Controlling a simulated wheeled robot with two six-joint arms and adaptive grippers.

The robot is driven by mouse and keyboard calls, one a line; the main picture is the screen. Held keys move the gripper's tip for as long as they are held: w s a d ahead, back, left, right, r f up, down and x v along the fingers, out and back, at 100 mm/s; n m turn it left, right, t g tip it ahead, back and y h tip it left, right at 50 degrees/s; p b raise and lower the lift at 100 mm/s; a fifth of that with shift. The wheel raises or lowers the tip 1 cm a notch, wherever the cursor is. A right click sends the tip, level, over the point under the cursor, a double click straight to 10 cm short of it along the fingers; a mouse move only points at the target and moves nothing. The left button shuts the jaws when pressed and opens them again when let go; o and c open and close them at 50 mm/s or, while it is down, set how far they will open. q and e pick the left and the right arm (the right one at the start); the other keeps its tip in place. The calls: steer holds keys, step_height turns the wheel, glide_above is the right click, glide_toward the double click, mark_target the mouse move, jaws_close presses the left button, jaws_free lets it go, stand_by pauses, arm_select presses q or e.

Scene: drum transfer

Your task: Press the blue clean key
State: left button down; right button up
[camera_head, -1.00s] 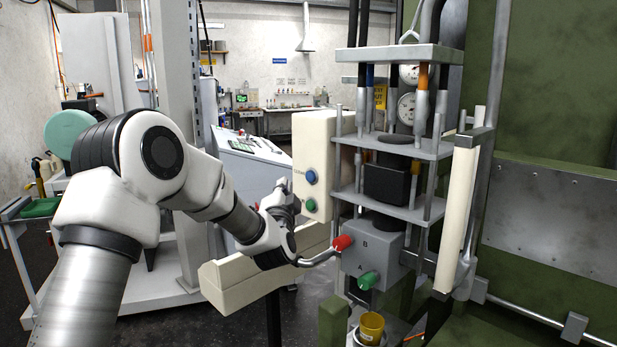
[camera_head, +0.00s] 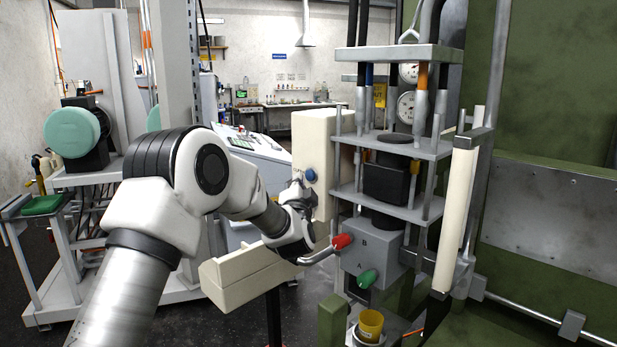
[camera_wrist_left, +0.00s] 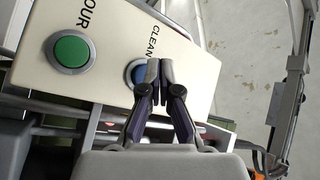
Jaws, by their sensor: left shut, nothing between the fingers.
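The blue clean key (camera_head: 310,175) is a round button on the front of a cream control box (camera_head: 326,135). In the left wrist view the blue key (camera_wrist_left: 132,72) is partly hidden behind the fingertips, beside the printed word CLEAN. My left gripper (camera_head: 297,181) is shut and empty, its tips right in front of the blue key. In the left wrist view the closed fingertips (camera_wrist_left: 160,70) overlap the key's right edge; I cannot tell whether they touch it. A green POUR button (camera_wrist_left: 71,51) sits beside it on the same box; it is hidden in the head view. My right gripper is not in view.
Right of the box stands a metal press frame with a grey block (camera_head: 372,254) bearing a red knob (camera_head: 342,242) and a green knob (camera_head: 367,279). A cream beam (camera_head: 244,279) lies below my left forearm. A yellow cup (camera_head: 371,323) stands low in front.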

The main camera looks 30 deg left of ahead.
arm_select(q)
steer(key=shift+w, duration=0.2)
stand_by(0.7)
steer(key=shift+w+d, duration=0.1)
steer(key=shift+w, duration=0.15)
steer(key=shift+w+d+r+p, duration=0.1)
steer(key=shift+w+p, duration=0.2)
steer(key=shift+w, duration=0.05)
stand_by(0.7)
steer(key=shift+s, duration=0.15)
steer(key=shift+s+a, duration=0.2)
steer(key=shift+s, duration=0.45)
steer(key=s, duration=0.2)
steer(key=s+a+b, duration=0.1)
steer(key=s, duration=0.1)
steer(key=shift+s+a, duration=0.15)
steer(key=shift+s, duration=0.25)
